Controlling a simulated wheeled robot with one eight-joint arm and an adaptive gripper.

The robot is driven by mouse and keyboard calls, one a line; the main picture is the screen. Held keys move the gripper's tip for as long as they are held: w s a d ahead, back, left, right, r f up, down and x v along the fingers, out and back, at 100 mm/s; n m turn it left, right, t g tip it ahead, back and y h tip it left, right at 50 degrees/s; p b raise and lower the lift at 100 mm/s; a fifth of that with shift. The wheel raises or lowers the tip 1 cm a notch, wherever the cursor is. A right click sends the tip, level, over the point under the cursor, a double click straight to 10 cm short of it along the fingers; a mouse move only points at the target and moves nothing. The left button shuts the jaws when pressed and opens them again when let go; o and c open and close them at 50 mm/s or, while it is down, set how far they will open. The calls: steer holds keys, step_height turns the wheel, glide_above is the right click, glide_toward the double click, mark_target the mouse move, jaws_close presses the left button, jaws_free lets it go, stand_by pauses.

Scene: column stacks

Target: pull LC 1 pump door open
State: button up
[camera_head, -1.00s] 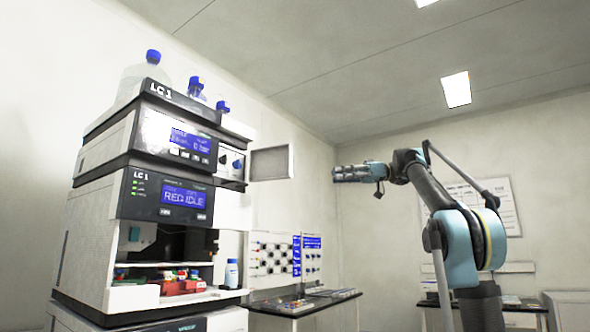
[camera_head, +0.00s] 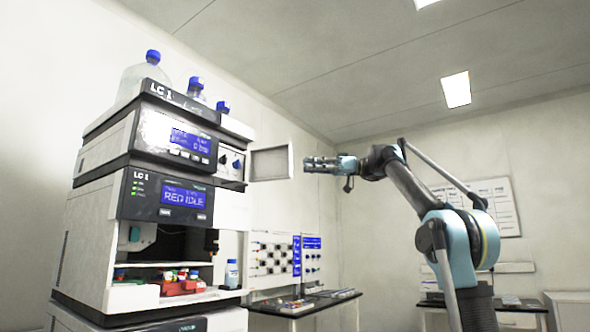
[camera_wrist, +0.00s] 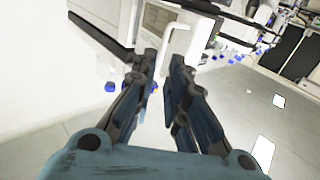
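The LC 1 pump (camera_head: 170,135) is the upper module with a blue display, below the bottle tray. A light-framed grey panel (camera_head: 270,163) shows just right of it; I cannot tell whether this is its door. My gripper (camera_head: 308,164) is level with this panel and just right of it in the picture, pointing left. A bent white handle (camera_wrist: 186,38) shows just beyond the fingertips. I cannot tell whether they touch it.
Bottles with blue caps (camera_head: 153,56) stand on the tray on top of the stack. A lower module (camera_head: 165,194) and an open bay with red racks (camera_head: 182,286) lie below the pump. A side bench (camera_head: 305,303) stands behind. The space below my gripper looks clear.

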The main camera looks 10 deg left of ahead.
glide_toward(273, 165)
steer(key=shift+s+a+r, duration=0.1)
steer(key=shift+a+r, duration=0.1)
steer(key=shift+a, duration=0.55)
steer(key=shift+s+a+r, duration=0.15)
steer(key=shift+a+r, duration=0.05)
steer(key=shift+a, duration=0.6)
jaws_close()
